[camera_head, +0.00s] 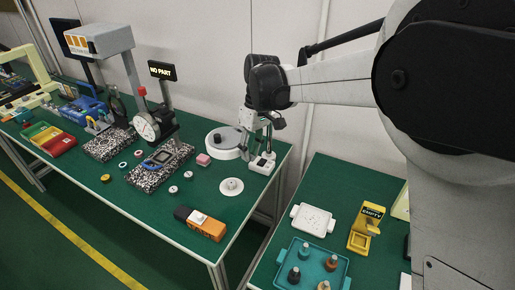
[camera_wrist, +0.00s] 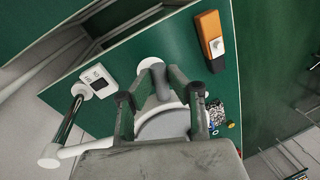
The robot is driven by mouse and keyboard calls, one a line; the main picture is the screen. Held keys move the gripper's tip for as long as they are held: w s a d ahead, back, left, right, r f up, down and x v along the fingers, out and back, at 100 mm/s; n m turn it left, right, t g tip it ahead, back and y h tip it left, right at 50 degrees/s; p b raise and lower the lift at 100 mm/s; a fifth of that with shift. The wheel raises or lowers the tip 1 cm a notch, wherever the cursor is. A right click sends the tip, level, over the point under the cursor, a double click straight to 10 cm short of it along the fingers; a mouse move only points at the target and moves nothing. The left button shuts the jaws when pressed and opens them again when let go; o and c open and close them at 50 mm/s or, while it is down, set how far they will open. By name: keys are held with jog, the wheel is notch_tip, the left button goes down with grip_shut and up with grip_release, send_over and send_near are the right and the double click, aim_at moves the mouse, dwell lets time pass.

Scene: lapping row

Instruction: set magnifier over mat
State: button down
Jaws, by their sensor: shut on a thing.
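The magnifier is a white round head (camera_head: 222,151) on a jointed white arm, with a white base box (camera_head: 262,164) at the table's right edge. In the wrist view the head (camera_wrist: 160,128) lies below my gripper, and the base box (camera_wrist: 98,85) is at left. A white disc (camera_head: 231,188) with a raised centre lies on the green table in front. I cannot tell for certain which thing is the mat.
An orange and black box (camera_head: 205,226) stands near the front edge. Left are a speckled plate (camera_head: 145,179), a dial gauge (camera_head: 146,127), a pink block (camera_head: 203,160) and small discs. A second table at right holds a teal tray (camera_head: 315,261) and a yellow stand (camera_head: 359,239).

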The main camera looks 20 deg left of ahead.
dwell(0.4)
jog(key=c, duration=1.7)
grip_release()
jog(key=shift+o, duration=0.2)
jog(key=shift+d, duration=0.1)
notch_tip(320, 180, up, 12)
jog(key=w, duration=0.2)
jog(key=shift+w+d, duration=0.15)
jog(key=shift+d, duration=0.15)
